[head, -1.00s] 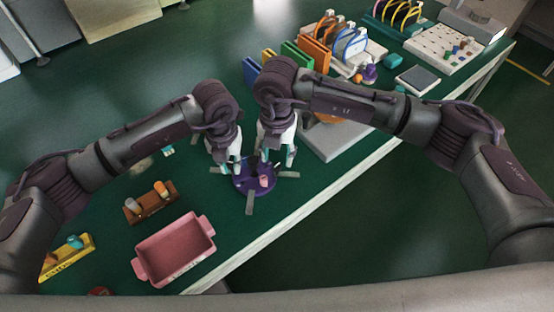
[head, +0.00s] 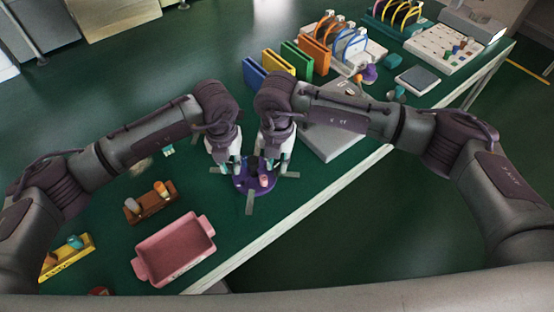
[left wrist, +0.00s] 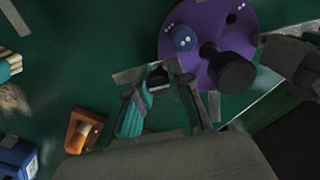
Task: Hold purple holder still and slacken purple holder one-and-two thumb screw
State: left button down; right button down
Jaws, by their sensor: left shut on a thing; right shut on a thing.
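The purple holder (head: 242,184) is a round disc on the green bench, with grey strips around it and a small pink cylinder (head: 264,181) on top. In the left wrist view the purple disc (left wrist: 206,22) carries a blue dotted knob (left wrist: 184,38) and a dark cylinder (left wrist: 230,70). My left gripper (head: 229,169) is shut on the holder at its left side. My right gripper (head: 280,168) is shut at the holder's far right side, on what seems to be the one-and-two thumb screw; the screw itself is hidden by the fingers.
A pink tray (head: 174,250) lies in front left of the holder. A brown block with pegs (head: 150,204) and a yellow block (head: 66,257) stand further left. A grey plate (head: 335,142) and coloured upright panels (head: 280,66) are behind. The bench's front edge is close.

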aim_at(277, 165)
jog(key=shift+n, duration=0.3)
jog(key=n, duration=0.3)
jog(key=shift+n, duration=2.1)
jog(key=c, duration=1)
grip_release()
notch_tip(277, 165, up, 12)
